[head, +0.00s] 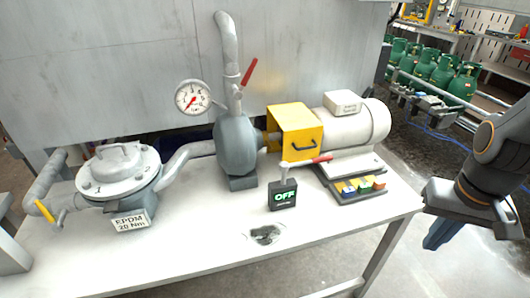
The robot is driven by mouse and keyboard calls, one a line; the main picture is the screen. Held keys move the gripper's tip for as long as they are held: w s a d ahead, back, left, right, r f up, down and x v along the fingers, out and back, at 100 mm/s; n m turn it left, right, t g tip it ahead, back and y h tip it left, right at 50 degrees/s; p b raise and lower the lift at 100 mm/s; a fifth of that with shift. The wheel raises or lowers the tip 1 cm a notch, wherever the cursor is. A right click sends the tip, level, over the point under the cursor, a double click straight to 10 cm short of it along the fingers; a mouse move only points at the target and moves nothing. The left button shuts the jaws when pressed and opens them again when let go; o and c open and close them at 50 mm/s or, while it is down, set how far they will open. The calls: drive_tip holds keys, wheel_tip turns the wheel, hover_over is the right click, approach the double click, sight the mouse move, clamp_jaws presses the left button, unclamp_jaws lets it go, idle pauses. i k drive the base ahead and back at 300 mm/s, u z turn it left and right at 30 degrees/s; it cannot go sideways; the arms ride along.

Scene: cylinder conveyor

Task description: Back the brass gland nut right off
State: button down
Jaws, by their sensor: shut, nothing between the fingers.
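No brass gland nut can be made out in the head view; the yellow guard (296,130) covers the shaft between the grey pump body (235,143) and the pale motor (355,122). The guard has a dark handle on its front and sits in place. My gripper (440,236) hangs at the right, beyond the bench's right edge, pointing down. It is shut and empty, well apart from the pump.
A red-handled lever (249,71) rises above the pump. Green gas cylinders (442,72) stand behind. The front bench is mostly clear.

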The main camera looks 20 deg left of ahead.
sight(269, 146)
drive_tip(key=k, duration=0.35)
drive_tip(key=u, duration=0.65)
